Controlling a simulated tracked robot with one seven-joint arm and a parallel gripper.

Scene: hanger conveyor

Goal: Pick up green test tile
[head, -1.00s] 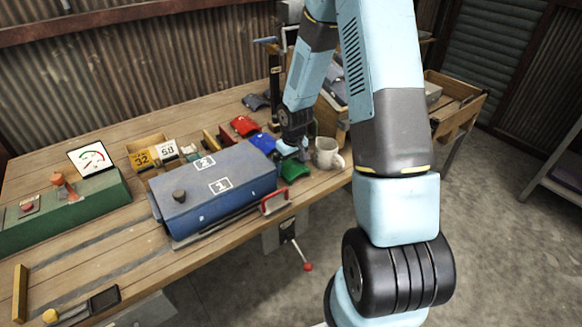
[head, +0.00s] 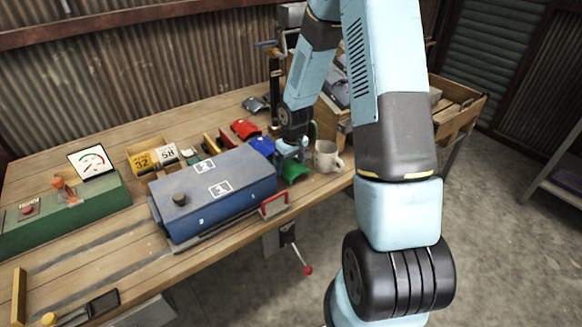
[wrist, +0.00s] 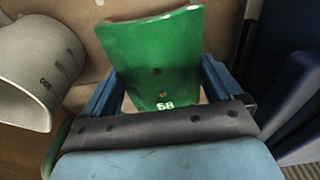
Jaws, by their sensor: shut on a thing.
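The green test tile (wrist: 155,55) is a curved green piece marked 58, held between the two blue fingers of my gripper (wrist: 160,98) in the wrist view. In the head view the green tile (head: 295,171) shows just below my gripper (head: 290,152), beside the right end of the blue box. My gripper is shut on the tile. I cannot tell for sure whether the tile is clear of the bench. Its lower end is hidden by my gripper in the wrist view.
A white mug (head: 326,157) stands close to the right of my gripper. A blue tile (head: 262,146) and a red tile (head: 245,129) lie behind.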

